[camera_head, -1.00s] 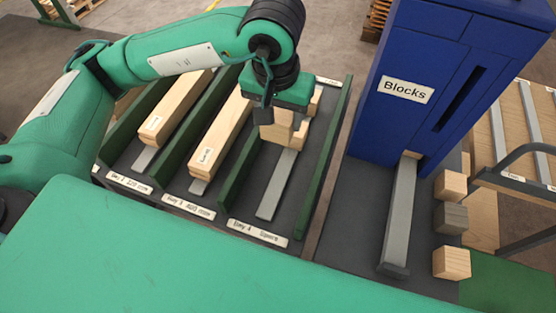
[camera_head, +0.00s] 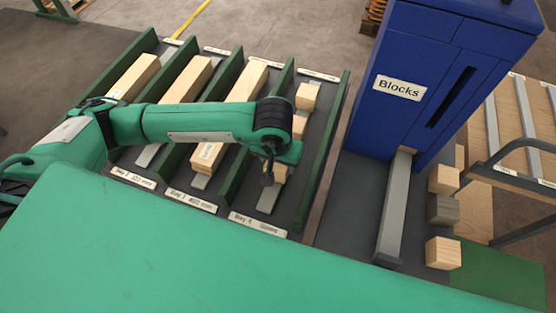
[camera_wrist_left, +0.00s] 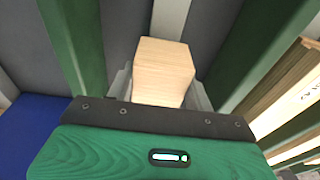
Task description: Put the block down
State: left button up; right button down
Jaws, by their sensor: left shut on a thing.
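My left gripper (camera_head: 270,178) is over the near part of the bay labelled Bay 4 Square, and it is shut on a pale wooden block (camera_head: 281,172). The block also shows in the left wrist view (camera_wrist_left: 164,72), between the fingers and above the grey strip (camera_wrist_left: 171,16). Whether its underside touches the strip is hidden. Two other wooden blocks (camera_head: 307,95) (camera_head: 299,127) stand farther back in the same bay. The near end of the bay's grey strip (camera_head: 267,203) is bare. My right gripper is not in view.
Green dividers (camera_head: 325,150) flank the bay. Long wooden beams (camera_head: 207,155) lie in the bays to the left. A blue Blocks dispenser (camera_head: 400,125) with a grey chute (camera_head: 396,210) stands to the right, beside several loose blocks (camera_head: 443,253).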

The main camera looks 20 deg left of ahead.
pick_arm(q)
jog(key=shift+f, duration=0.3)
jog(key=shift+f, duration=0.15)
